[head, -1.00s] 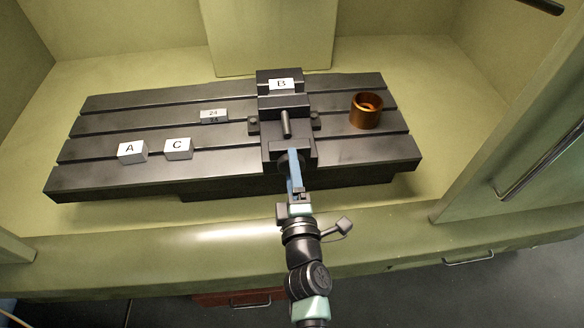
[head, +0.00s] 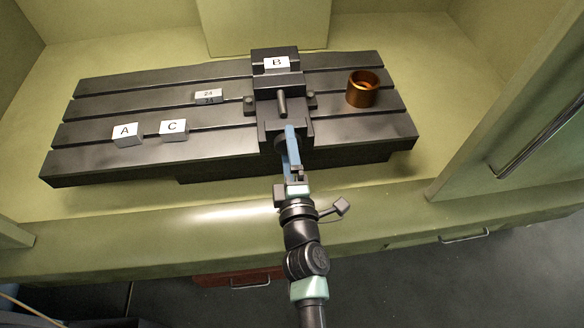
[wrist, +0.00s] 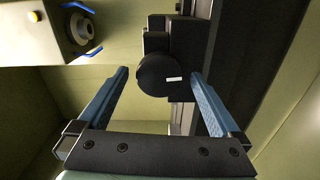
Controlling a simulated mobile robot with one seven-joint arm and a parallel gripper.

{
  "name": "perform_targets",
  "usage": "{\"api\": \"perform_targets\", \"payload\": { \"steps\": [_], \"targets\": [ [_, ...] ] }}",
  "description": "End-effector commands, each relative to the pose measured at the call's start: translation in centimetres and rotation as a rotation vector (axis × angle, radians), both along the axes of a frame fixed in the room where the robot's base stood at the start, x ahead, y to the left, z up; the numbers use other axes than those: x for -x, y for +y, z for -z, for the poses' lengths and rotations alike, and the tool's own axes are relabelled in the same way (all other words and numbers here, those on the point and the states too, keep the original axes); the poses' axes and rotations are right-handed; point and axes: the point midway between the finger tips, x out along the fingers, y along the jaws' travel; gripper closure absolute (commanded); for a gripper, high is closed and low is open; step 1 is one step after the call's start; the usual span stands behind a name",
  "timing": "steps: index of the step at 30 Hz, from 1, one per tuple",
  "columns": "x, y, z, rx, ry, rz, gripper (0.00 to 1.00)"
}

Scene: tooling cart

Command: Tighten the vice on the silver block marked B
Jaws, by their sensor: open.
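The silver block marked B (head: 277,65) sits in the jaws of the dark vice (head: 264,88) on the slotted bed. The vice's round black knob (wrist: 158,76) faces my gripper in the wrist view. My gripper (wrist: 160,73) is open, with one blue finger on each side of the knob and gaps showing beside it. In the head view my gripper (head: 290,130) is at the front end of the vice and partly hides the knob. I cannot tell whether the fingers touch it.
Blocks A (head: 126,133) and C (head: 173,129) and a smaller numbered block (head: 208,97) rest on the slotted bed (head: 90,166), left of the vice. A copper-coloured ring (head: 362,90) stands to the right. Cabinet walls enclose the back and sides.

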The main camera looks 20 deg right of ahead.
Motion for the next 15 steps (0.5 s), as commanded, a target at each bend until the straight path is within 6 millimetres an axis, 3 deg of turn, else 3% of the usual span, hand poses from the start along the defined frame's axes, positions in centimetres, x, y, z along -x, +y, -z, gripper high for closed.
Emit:
{"api": "perform_targets", "payload": {
  "steps": [15],
  "targets": [
    [8.6, 2.4, 0.3, -0.002, 0.004, 0.001, 0.00]
  ]
}}
